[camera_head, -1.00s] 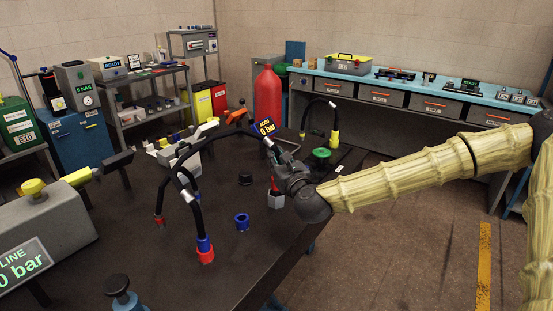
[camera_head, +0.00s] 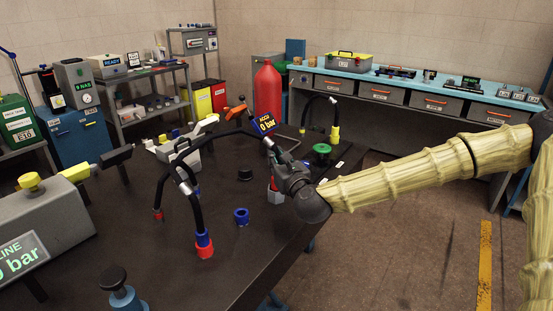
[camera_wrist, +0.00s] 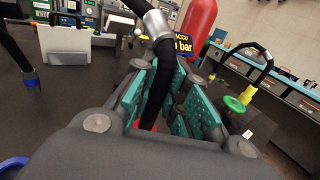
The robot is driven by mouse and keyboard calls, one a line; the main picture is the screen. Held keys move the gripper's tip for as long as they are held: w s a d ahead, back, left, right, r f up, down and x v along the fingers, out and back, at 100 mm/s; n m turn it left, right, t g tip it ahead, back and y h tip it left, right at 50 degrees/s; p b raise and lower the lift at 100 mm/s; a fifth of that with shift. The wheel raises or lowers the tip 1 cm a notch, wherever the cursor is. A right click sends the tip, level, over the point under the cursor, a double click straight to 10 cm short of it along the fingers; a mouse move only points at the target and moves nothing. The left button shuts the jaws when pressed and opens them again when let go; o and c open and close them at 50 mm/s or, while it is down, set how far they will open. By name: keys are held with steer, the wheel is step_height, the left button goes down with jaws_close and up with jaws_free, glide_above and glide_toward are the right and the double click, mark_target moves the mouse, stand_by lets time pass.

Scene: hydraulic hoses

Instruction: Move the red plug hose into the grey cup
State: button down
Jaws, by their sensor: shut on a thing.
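My gripper (camera_head: 277,151) is shut on a black hose (camera_head: 232,133) near its right end. In the wrist view the hose (camera_wrist: 152,85) runs between the green finger pads, with a metal ferrule (camera_wrist: 157,24) just beyond them. Below my gripper, the red plug (camera_head: 274,186) on the hose's end shows at the mouth of the grey cup (camera_head: 275,198). How deep it sits cannot be told. The grey cup stands on the dark table and is partly hidden by my wrist.
A hose with a blue plug (camera_head: 203,238) stands in a red cup (camera_head: 205,251). An empty blue cup (camera_head: 241,217) and a black cup (camera_head: 245,175) stand left of the grey cup. A green round part (camera_head: 322,149) and a red cylinder (camera_head: 267,96) lie beyond.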

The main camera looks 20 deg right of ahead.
steer(key=shift+f, duration=0.35)
steer(key=c, duration=1.4)
jaws_free()
steer(key=shift+o, duration=0.2)
steer(key=shift+s, duration=0.1)
steer(key=s+d, duration=0.1)
steer(key=s, duration=1)
steer(key=shift+s, duration=0.4)
